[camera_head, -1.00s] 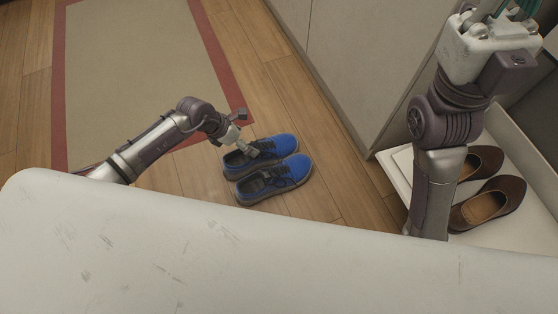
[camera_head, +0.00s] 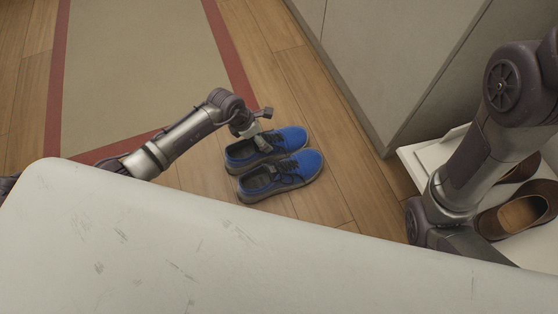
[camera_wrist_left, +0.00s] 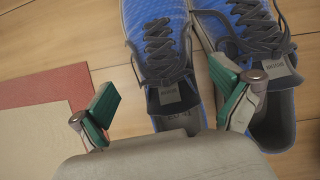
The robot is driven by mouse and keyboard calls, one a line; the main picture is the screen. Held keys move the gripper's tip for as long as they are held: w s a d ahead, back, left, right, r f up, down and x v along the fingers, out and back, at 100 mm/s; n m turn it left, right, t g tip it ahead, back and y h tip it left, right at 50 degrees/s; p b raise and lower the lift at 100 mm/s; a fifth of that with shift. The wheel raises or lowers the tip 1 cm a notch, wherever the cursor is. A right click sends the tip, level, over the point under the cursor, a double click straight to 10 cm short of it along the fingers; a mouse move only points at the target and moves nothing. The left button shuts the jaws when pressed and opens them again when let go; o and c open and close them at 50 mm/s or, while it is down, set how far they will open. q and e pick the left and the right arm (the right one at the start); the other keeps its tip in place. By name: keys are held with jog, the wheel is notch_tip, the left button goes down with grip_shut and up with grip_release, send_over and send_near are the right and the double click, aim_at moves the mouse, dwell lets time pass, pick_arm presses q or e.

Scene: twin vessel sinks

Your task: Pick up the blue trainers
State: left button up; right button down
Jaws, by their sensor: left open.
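The blue trainers (camera_head: 284,172) stand side by side on the wood floor, with dark laces and dark openings. In the head view my left gripper (camera_head: 263,128) is above the farther shoe, near its laces and opening. In the left wrist view the gripper (camera_wrist_left: 170,108) is open, with its green-padded fingers apart. One trainer (camera_wrist_left: 160,40) lies between and beyond the fingers, and the right finger overlaps the other trainer (camera_wrist_left: 245,35). I cannot tell whether a finger touches a shoe. My right arm is at the right; its gripper is out of view.
Brown shoes (camera_head: 520,212) rest on a white low shelf (camera_head: 420,160) at the right. A pale cabinet (camera_head: 400,60) stands behind. A beige rug with a red border (camera_head: 230,55) lies at the left. Bare wood floor surrounds the trainers.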

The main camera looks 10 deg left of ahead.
aim_at(266, 138)
pick_arm(q)
jog(key=b+x, duration=0.2)
jog(key=x, duration=0.2)
jog(key=shift+b, duration=0.35)
jog(key=shift+c, duration=0.2)
jog(key=c, duration=1.6)
jog(key=shift+r, duration=0.15)
jog(key=shift+c, duration=0.3)
jog(key=shift+r, duration=0.1)
